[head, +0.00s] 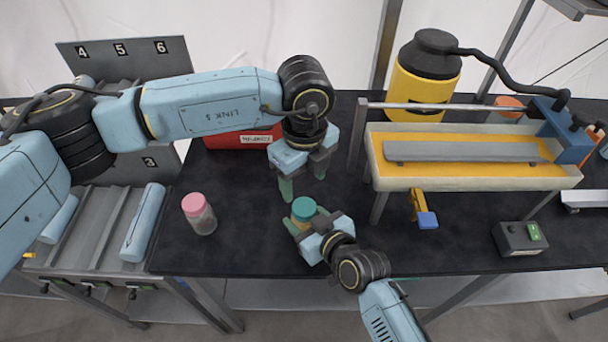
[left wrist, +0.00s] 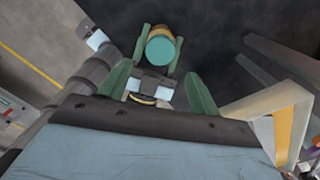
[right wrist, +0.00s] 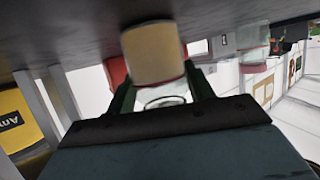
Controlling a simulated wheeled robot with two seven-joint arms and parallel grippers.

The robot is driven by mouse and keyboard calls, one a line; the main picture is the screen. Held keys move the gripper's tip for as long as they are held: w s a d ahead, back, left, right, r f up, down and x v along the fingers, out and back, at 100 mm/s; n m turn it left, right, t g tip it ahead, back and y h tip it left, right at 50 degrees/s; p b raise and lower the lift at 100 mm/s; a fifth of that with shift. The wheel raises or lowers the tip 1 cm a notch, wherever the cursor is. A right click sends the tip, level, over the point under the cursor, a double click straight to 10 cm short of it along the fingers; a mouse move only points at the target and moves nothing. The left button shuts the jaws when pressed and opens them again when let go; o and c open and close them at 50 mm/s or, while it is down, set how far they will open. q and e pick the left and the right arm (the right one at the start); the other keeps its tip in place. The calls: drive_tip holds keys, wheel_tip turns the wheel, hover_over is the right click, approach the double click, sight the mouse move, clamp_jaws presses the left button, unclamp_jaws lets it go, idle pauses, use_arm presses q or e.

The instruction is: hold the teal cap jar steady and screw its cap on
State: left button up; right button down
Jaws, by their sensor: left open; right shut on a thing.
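The teal cap jar (head: 302,220) is held upright in my right gripper (head: 306,222), at the front middle of the black table. Its teal cap (head: 303,207) sits on top; I cannot tell how tightly. In the left wrist view the teal cap (left wrist: 160,50) shows between the right gripper's green fingers. In the right wrist view the jar's tan body (right wrist: 153,53) is between the fingers, and the cap is not seen. My left gripper (head: 303,181) points down above and behind the jar, open and empty, apart from the cap.
A pink-capped jar (head: 201,214) stands to the left on the table (head: 250,245). A red box (head: 235,137) is behind my left arm. A yellow-and-white tray stand (head: 470,178) is at the right, with a small control box (head: 518,240) near it. A numbered rack (head: 105,215) is at the left.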

sight(304, 206)
use_arm(q)
drive_tip(key=shift+r+n, duration=0.1)
drive_tip(key=shift+n, duration=0.2)
drive_tip(key=shift+f, duration=4.05)
drive_tip(key=shift+c, duration=0.3)
drive_tip(key=c, duration=0.9)
drive_tip(key=m, duration=0.6)
drive_tip(key=shift+m, duration=0.4)
drive_tip(key=shift+c, duration=0.2)
drive_tip(key=m, duration=0.6)
